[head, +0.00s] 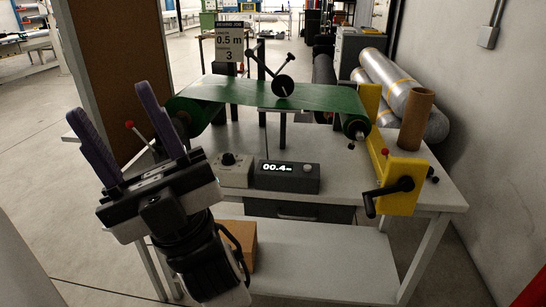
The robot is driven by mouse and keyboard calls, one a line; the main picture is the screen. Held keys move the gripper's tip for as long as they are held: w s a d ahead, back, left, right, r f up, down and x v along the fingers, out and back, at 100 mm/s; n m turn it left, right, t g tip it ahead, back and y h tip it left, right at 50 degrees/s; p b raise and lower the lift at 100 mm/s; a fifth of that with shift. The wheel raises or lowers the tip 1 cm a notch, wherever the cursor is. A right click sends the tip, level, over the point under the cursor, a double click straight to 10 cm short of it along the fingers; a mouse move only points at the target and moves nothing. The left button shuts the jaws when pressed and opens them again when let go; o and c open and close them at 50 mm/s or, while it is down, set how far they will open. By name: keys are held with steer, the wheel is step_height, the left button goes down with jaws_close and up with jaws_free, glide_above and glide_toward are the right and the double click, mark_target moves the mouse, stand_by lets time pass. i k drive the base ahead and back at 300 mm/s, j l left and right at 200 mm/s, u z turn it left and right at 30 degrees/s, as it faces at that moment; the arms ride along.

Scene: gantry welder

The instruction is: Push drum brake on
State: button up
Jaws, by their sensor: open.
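No label marks the drum brake. A thin lever with a red knob (129,124) stands tilted up and left beside the green roll's left end (185,120); its base is partly hidden by my gripper. A second red knob (384,152) sits on the yellow bracket (404,168) at the right. My gripper (110,102) is open and empty, its two purple fingers spread and pointing up. In the picture the left lever's knob appears between the fingers; I cannot tell the depth or any contact.
Green sheet (250,93) spans between two rolls above the grey table (340,168). A counter (287,177) reads 00.4 m beside a dial box (233,169). A sign (230,42) reads 0.5 m, 3. A black crank (388,193) sticks out at the right. A brown board (105,60) stands at left.

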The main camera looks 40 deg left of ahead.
mark_target(156, 154)
steer(key=u, duration=0.95)
